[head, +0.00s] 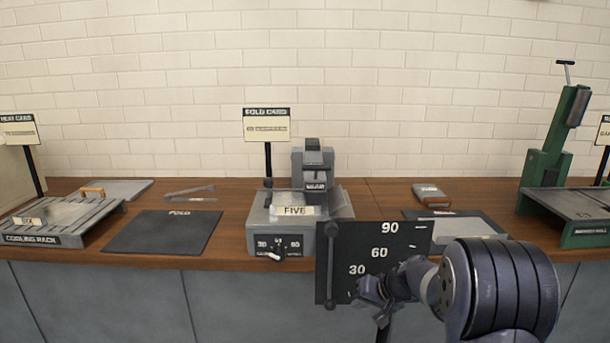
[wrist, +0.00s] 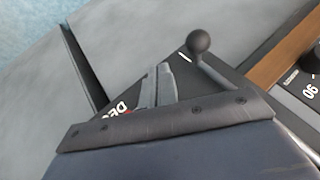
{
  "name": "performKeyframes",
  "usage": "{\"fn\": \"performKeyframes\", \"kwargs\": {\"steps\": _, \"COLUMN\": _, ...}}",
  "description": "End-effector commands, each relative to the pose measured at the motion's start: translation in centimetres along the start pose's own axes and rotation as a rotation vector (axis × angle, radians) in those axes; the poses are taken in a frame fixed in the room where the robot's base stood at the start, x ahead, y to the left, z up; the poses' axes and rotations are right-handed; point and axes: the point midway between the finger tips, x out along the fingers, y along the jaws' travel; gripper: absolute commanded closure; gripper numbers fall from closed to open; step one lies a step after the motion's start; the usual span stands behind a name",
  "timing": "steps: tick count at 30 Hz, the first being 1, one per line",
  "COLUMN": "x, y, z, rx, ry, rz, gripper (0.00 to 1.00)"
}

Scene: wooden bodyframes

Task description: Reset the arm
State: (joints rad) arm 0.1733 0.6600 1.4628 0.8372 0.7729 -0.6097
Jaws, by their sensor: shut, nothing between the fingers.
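My gripper (head: 378,312) hangs in front of the counter at the lower right of centre in the head view. It is close to a dark board (head: 395,240) marked 30, 60 and 90, and it overlaps the board's lower edge. I cannot tell whether it touches. In the wrist view the grey fingers (wrist: 158,88) are together with nothing between them. Beside them is a round black knob on a short rod (wrist: 202,48). The fingers partly hide white and red lettering on a dark surface. My arm comes in from the lower right.
The wooden counter (head: 235,225) carries a grey machine (head: 262,235) with a dial, a black mat (head: 165,232), a cooling rack (head: 50,225), tongs (head: 190,194) and a green machine (head: 548,165). A small block (head: 431,196) lies behind the board. Sign posts stand along the counter.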

Motion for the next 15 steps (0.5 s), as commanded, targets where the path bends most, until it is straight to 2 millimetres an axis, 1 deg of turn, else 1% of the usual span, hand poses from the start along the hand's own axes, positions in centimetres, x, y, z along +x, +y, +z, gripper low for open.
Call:
{"fn": "performKeyframes", "kwargs": {"steps": 1, "x": -0.6, "y": -0.1, "z": -0.3, "rx": -0.005, "ry": -0.002, "rz": 0.013, "gripper": 1.0}}
{"fn": "performKeyframes", "kwargs": {"steps": 8, "x": -1.7, "y": 0.7, "z": -0.8, "rx": -0.037, "ry": -0.002, "rz": 0.076, "gripper": 1.0}}
{"fn": "performKeyframes", "kwargs": {"steps": 10, "x": -2.0, "y": 2.1, "z": -0.8, "rx": -0.035, "ry": 0.001, "rz": 0.082, "gripper": 1.0}}
{"fn": "performKeyframes", "kwargs": {"steps": 12, "x": -2.9, "y": 3.3, "z": -0.8, "rx": -0.035, "ry": 0.002, "rz": 0.081, "gripper": 1.0}}
{"fn": "performKeyframes", "kwargs": {"steps": 13, "x": -3.2, "y": 3.8, "z": -0.9, "rx": -0.035, "ry": 0.002, "rz": 0.081, "gripper": 1.0}}
{"fn": "performKeyframes", "kwargs": {"steps": 15, "x": -4.6, "y": 4.4, "z": -1.0, "rx": -0.037, "ry": 0.003, "rz": 0.08, "gripper": 1.0}}
